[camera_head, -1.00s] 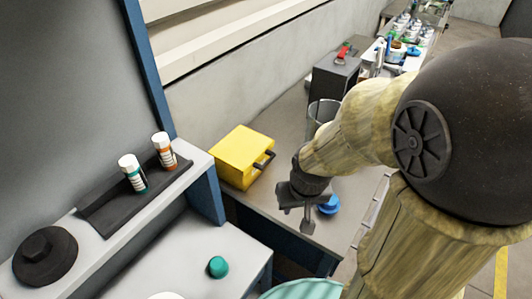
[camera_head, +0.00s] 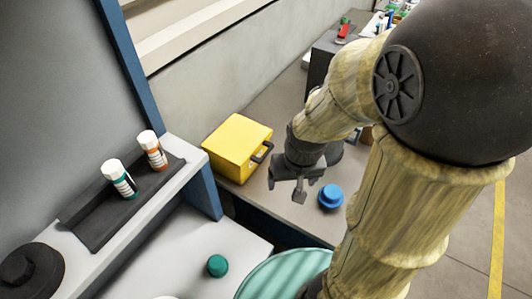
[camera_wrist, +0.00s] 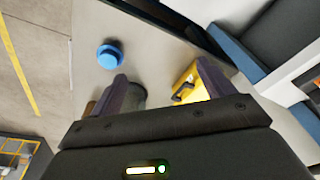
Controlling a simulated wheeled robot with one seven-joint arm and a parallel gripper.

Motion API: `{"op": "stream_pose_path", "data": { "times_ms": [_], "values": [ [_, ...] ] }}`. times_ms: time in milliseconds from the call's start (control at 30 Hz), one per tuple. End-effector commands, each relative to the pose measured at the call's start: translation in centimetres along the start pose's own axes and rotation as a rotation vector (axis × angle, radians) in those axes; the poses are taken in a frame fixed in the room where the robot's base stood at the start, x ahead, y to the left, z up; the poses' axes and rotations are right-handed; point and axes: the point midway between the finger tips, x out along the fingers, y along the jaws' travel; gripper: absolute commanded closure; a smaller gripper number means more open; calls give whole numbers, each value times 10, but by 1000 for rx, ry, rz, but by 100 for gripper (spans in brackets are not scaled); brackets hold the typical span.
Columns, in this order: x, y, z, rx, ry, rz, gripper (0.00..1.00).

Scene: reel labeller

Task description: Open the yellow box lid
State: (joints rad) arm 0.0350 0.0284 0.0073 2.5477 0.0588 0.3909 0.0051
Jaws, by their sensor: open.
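The yellow box (camera_head: 238,142) stands on the grey bench against the wall, with its lid closed. A dark handle (camera_head: 262,152) sits on its right side. My gripper (camera_head: 286,190) is open and empty, to the right of the box and apart from it, above the bench. In the wrist view the yellow box (camera_wrist: 188,90) shows partly behind the right finger, with its dark handle (camera_wrist: 182,92) between the fingers. My gripper (camera_wrist: 160,90) has its two fingers spread there.
A blue round knob-like object (camera_head: 330,196) stands on the bench just right of my gripper. A white shelf at left holds two bottles (camera_head: 118,178) on a dark tray (camera_head: 100,222). A teal cap (camera_head: 217,265) lies on the lower white surface. A blue post (camera_head: 203,188) stands left of the box.

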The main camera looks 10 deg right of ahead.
Motion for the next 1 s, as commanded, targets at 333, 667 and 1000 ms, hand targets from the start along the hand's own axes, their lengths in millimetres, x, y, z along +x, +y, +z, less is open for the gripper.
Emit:
{"op": "stream_pose_path", "data": {
  "times_ms": [333, 667, 1000],
  "values": [
    [98, 4, 35, 641, -404, -208, 0],
    [159, -3, -1, 1279, -733, -655, 0],
    [202, 73, -84, 1778, -856, -1333, 0]
  ]
}}
